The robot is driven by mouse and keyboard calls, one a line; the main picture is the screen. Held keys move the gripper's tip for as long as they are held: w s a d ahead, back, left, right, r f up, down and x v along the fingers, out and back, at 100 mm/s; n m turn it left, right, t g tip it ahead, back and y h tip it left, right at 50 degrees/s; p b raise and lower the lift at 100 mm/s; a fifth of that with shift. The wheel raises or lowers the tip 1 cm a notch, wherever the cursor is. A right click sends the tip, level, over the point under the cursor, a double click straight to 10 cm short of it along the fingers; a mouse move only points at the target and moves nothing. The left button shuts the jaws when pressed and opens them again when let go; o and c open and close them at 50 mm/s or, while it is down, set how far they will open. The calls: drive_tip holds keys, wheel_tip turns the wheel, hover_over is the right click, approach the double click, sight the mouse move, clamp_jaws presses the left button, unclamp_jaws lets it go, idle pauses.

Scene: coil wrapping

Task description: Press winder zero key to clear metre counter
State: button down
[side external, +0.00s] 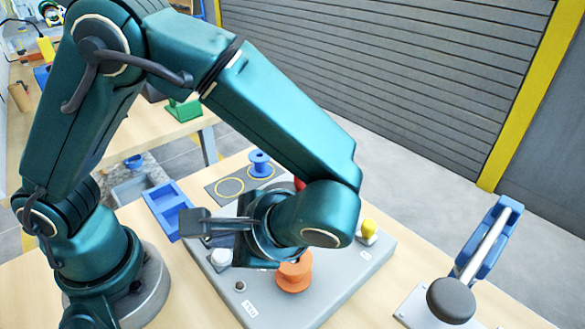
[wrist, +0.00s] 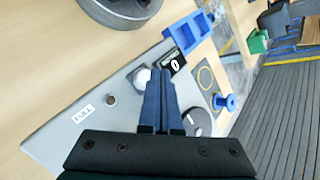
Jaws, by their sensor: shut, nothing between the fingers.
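The grey winder panel (side external: 340,290) lies on the wooden bench, partly covered by my wrist in the side view. In the wrist view the panel (wrist: 65,130) carries a round white key (wrist: 140,76), a small dark button (wrist: 110,100) and a dark plate (wrist: 175,64) with a light mark like a 0. The white key also shows in the side view (side external: 220,259). My gripper (wrist: 160,74) is shut and empty, its blue fingertips beside the white key in the picture. I cannot tell whether they touch anything; in the side view the tips are hidden.
An orange spool (side external: 293,274) and a yellow knob (side external: 368,230) stand on the panel. A blue tray (side external: 167,207) and a blue spool (side external: 260,163) are behind it. A blue-handled lever device (side external: 484,240) stands at right. A dark round knob (wrist: 197,121) is right of my fingers.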

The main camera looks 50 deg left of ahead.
sight(229, 258)
wheel_tip(229, 258, up, 5)
idle(0.6)
idle(0.5)
